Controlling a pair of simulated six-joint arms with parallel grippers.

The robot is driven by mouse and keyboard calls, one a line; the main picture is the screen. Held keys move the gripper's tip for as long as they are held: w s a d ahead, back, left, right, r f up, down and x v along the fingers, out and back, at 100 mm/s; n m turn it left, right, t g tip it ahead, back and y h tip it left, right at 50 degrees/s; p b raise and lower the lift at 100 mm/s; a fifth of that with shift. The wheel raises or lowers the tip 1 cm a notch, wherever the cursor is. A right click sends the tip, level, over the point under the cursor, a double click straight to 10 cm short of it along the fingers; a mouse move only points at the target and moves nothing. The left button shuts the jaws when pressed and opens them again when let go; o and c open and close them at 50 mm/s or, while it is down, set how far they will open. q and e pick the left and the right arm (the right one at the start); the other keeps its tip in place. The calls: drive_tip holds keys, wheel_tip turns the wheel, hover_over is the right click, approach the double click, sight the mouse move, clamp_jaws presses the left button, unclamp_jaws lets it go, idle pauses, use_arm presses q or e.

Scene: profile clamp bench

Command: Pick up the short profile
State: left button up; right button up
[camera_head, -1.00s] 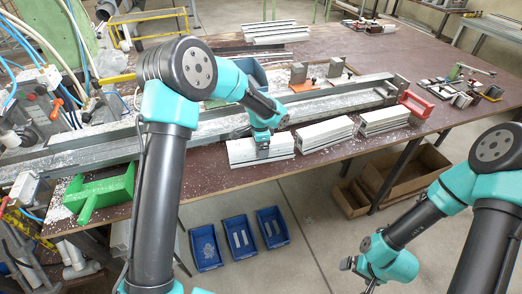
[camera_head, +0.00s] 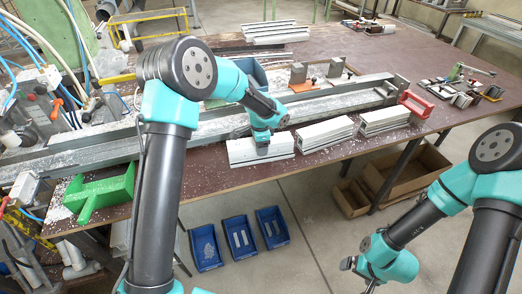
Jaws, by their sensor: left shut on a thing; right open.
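Three stacks of pale profiles lie along the front edge of the brown bench: a left stack (camera_head: 277,148), a middle stack (camera_head: 325,133) and a right stack (camera_head: 385,121). My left gripper (camera_head: 262,152) points down at the left stack, shut on a short profile (camera_head: 240,152) at its top. The fingertips are small and partly hidden against the stack. I cannot tell whether the profile is lifted clear of those below. My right gripper (camera_head: 358,275) is open and empty, low at the bottom right, away from the bench.
A long metal rail (camera_head: 330,101) runs across the bench behind the stacks. A green scoop (camera_head: 103,191) sits at the bench's left front. A red block (camera_head: 416,105) stands near the rail's right end. Blue bins (camera_head: 238,238) and cardboard boxes (camera_head: 405,170) are below.

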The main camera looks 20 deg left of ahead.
use_arm(q)
drive_tip(key=shift+r, duration=1.35)
drive_tip(key=s+d+r, duration=0.1)
drive_tip(key=s+d, duration=0.1)
drive_tip(key=s, duration=0.5)
drive_tip(key=s+d+r, duration=0.1)
drive_tip(key=s+d, duration=0.1)
drive_tip(key=s, duration=0.6)
drive_tip(key=shift+s+d+r, duration=0.15)
drive_tip(key=shift+s+d, duration=0.05)
drive_tip(key=shift+d, duration=0.1)
drive_tip(key=shift+w, duration=0.15)
drive_tip(key=w+a+r+n, duration=0.1)
drive_tip(key=w+a+n, duration=0.4)
drive_tip(key=w+n, duration=0.3)
drive_tip(key=shift+w+a+r+n, duration=0.2)
drive_tip(key=shift+w+a+n, duration=0.2)
drive_tip(key=shift+w, duration=0.25)
